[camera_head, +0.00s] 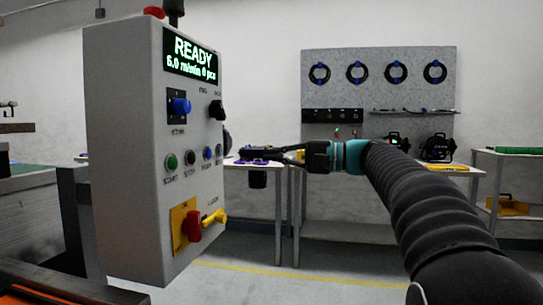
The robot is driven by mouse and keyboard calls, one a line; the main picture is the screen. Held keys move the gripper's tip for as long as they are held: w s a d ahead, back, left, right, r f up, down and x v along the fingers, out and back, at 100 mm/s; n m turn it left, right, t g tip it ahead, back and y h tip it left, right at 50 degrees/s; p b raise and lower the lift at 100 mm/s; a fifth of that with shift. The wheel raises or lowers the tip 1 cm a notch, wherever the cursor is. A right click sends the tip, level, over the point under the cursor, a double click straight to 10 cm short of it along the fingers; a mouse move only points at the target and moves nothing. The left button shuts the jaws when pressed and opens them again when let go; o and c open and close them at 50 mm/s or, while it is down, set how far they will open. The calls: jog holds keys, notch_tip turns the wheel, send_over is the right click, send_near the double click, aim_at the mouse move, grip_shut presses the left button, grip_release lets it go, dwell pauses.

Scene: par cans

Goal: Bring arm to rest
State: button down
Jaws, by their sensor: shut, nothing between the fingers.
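My arm reaches in from the lower right in a dark ribbed sleeve, with a teal band near its end. My gripper (246,156) is at the end of it, in the middle of the view, pointing left toward the right side of a grey control box (128,150). It looks small and dark; the fingers are shut with nothing seen between them. I cannot tell the exact gap between the fingers and the box.
The control box has a lit READY display (191,57), several buttons, and a yellow plate with a red handle (194,226). Behind are a white table (285,172), a pegboard (378,90) with coiled cables, and par cans (437,147). Open floor shows below.

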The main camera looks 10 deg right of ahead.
dwell(0.4)
jog(key=s+d+f+m+h, duration=0.15)
jog(key=f+h, duration=0.25)
jog(key=f, duration=0.7)
jog(key=d+f+m+h, duration=0.15)
jog(key=f+h, duration=0.25)
jog(key=f, duration=0.6)
jog(key=s+d+f+n+h, duration=0.1)
jog(key=s+f, duration=0.4)
jog(key=s, duration=0.5)
jog(key=s+d+f+n+h, duration=0.2)
jog(key=s+f+h, duration=0.3)
jog(key=s, duration=0.6)
jog(key=s+d+f+n+h, duration=0.2)
jog(key=s+f, duration=0.3)
jog(key=s, duration=0.6)
jog(key=shift+n+h, duration=0.5)
jog(key=shift+n, duration=0.4)
